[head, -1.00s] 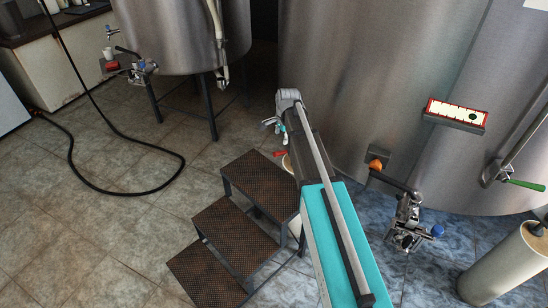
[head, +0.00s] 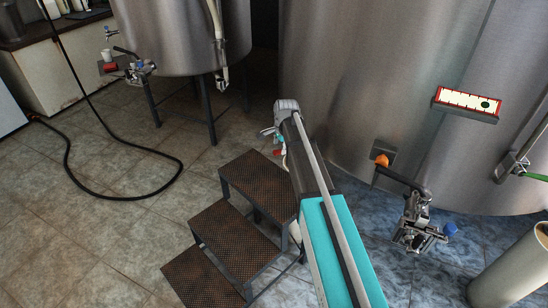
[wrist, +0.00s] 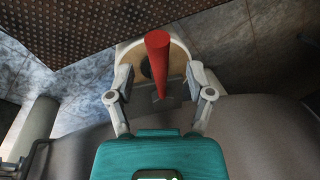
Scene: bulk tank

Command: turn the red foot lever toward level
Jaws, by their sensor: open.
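The red foot lever (wrist: 158,58) shows in the wrist view as a red rod pointing up the picture, between the two fingers of my gripper (wrist: 161,88). My gripper is open, with a finger apart on each side of the rod. Behind the rod is a pale, rounded piece with a tan face and a dark hole (wrist: 180,62). In the head view my gripper (head: 268,131) is small beside the big tank, and a bit of red (head: 277,152) shows just below it. Most of the lever is hidden there.
Dark metal steps (head: 238,232) stand left of my arm. The large steel tank (head: 400,80) is close on the right, with a valve and orange handle (head: 381,160). A pale cylinder (head: 512,268) stands at the lower right. A black hose (head: 125,197) lies on the left floor.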

